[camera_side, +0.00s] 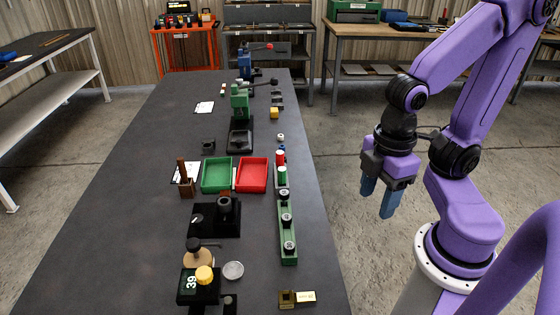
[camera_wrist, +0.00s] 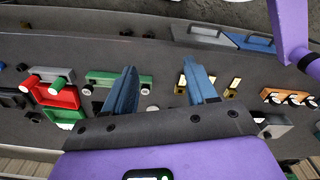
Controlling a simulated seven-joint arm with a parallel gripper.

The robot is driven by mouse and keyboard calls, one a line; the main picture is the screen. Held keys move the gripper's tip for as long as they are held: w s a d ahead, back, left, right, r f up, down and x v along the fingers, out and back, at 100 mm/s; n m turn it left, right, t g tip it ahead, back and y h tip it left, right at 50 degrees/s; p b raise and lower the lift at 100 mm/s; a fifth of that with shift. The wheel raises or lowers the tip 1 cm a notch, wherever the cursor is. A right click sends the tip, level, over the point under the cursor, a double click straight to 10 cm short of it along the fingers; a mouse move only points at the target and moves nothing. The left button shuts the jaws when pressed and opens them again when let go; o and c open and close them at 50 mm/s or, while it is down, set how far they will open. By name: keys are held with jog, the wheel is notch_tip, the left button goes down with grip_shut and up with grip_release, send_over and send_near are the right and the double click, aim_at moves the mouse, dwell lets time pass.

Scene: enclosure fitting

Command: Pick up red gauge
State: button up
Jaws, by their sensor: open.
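A red gauge (camera_side: 280,158), a small upright cylinder, stands at the far end of a short grey rack (camera_side: 283,178) near the bench's right edge. In the wrist view, the red gauge (camera_wrist: 57,86) is at the left with a pale round end, and the grey rack (camera_wrist: 64,74) is beside it. A green cylinder (camera_wrist: 31,83) stands on the same rack. My gripper (camera_side: 378,197) is open and empty, off to the right of the bench in the side view and well apart from the gauge. Its two blue fingers (camera_wrist: 160,70) show spread in the wrist view.
A green rack (camera_side: 288,253) with several dark gauges stands nearer the camera, in line with the grey rack. A red tray (camera_side: 252,188) and green tray (camera_side: 216,188) lie to the left. A black fixture (camera_side: 207,228) and presses stand along the bench (camera_side: 110,230), whose left side is mostly clear.

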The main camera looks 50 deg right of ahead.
jog(key=w+a+m+t, duration=0.1)
jog(key=w+a+m, duration=0.1)
jog(key=w+m, duration=0.6)
jog(key=r+m+t+h, duration=0.1)
jog(key=m+h, duration=0.3)
jog(key=m, duration=1.2)
send_over(280, 152)
jog(key=s+a, duration=0.3)
jog(key=a, duration=0.2)
jog(key=x, duration=1.7)
jog(key=shift+d, duration=0.2)
grip_shut()
